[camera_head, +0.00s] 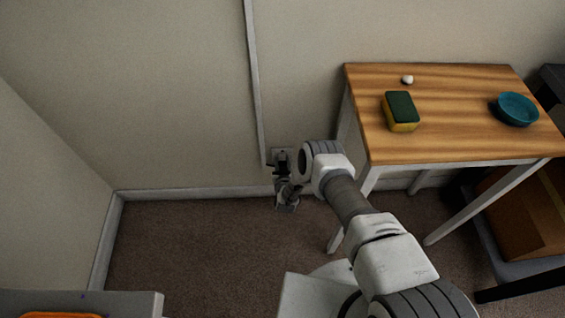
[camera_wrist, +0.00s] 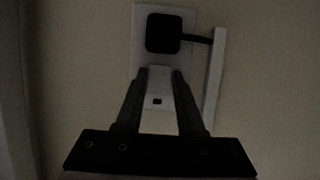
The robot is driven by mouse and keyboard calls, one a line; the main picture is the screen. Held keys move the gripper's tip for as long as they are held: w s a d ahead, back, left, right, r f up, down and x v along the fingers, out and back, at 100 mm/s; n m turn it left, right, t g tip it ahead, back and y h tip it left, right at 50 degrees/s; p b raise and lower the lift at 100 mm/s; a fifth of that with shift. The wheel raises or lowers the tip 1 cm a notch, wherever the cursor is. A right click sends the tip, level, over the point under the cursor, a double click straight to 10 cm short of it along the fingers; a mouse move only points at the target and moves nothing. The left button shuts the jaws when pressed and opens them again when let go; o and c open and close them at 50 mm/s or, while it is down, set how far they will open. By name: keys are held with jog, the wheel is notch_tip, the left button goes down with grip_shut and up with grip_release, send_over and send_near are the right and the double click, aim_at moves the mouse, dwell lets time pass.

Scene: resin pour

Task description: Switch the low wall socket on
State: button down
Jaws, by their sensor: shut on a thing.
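The low wall socket (camera_head: 276,153) is a pale plate on the wall near the floor, left of the table. In the wrist view the plate (camera_wrist: 140,50) has a black plug (camera_wrist: 164,33) in its upper part, with a dark lead leaving to the right. A small dark square (camera_wrist: 157,101) shows lower, between the fingers. My gripper (camera_wrist: 163,73) is in front of the plate, below the plug, its two fingers close about a pale piece. I cannot tell whether that piece is the switch. In the head view my wrist hides part of the socket.
A white strip of trunking (camera_head: 254,80) runs down the wall to the socket. The wooden table (camera_head: 450,140) stands right of my arm with a sponge (camera_head: 401,111), a teal bowl (camera_head: 517,109) and a small white ball (camera_head: 407,79). Carpet (camera_head: 190,250) left is clear.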

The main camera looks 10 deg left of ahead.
jog(key=shift+f+t+b, duration=0.5)
jog(key=shift+f+b, duration=0.05)
jog(key=shift+b, duration=0.85)
jog(key=shift+t+b, duration=0.5)
jog(key=shift+b, duration=0.35)
jog(key=shift+t+y+b, duration=0.3)
jog(key=shift+r, duration=0.15)
jog(key=c, duration=0.5)
grip_release()
jog(key=shift+s, duration=0.2)
